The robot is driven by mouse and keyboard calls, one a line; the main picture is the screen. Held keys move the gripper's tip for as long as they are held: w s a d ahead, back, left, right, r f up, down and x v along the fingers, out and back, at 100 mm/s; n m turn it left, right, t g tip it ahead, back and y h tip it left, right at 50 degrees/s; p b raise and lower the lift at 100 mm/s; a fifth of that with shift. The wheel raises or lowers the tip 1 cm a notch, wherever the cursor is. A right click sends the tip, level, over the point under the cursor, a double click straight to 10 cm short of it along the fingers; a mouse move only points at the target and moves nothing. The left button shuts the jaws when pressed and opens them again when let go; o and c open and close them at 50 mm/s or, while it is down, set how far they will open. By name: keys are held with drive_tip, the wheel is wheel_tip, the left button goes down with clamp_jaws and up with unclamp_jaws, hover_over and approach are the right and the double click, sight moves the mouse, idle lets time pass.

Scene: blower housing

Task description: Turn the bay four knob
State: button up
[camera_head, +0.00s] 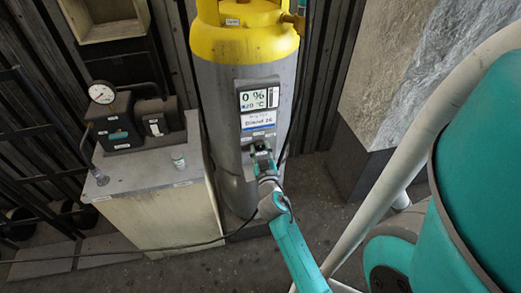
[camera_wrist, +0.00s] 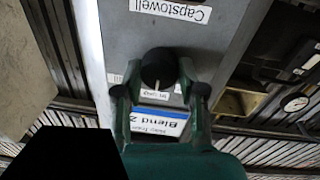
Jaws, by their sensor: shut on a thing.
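A round black knob (camera_wrist: 159,68) with a pale pointer line sits on the grey front panel of a cylinder in the wrist view. The two fingers of my gripper (camera_wrist: 160,80) stand on either side of the knob and are shut on it. In the head view my gripper (camera_head: 262,152) reaches the front of the grey, yellow-topped cylinder (camera_head: 205,100), just below its display (camera_head: 259,97) and a white and blue label (camera_head: 258,122). The knob is hidden behind the gripper there. The display reads 0 %. I cannot read a bay number.
A pale cabinet (camera_head: 160,215) with a gauge (camera_head: 102,93) and dark devices stands left of the cylinder. A cable crosses the floor. A stone-like block (camera_head: 425,65) stands at right.

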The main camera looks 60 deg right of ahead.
drive_tip(key=shift+n, duration=0.3)
drive_tip(key=n, duration=0.5)
drive_tip(key=n+t, duration=0.1)
drive_tip(key=n, duration=0.5)
drive_tip(key=shift+f+n, duration=0.1)
drive_tip(key=shift+n, duration=0.3)
idle(0.4)
drive_tip(key=o, duration=1.1)
drive_tip(key=shift+o, duration=0.2)
drive_tip(key=shift+a, duration=0.15)
drive_tip(key=v, duration=1.2)
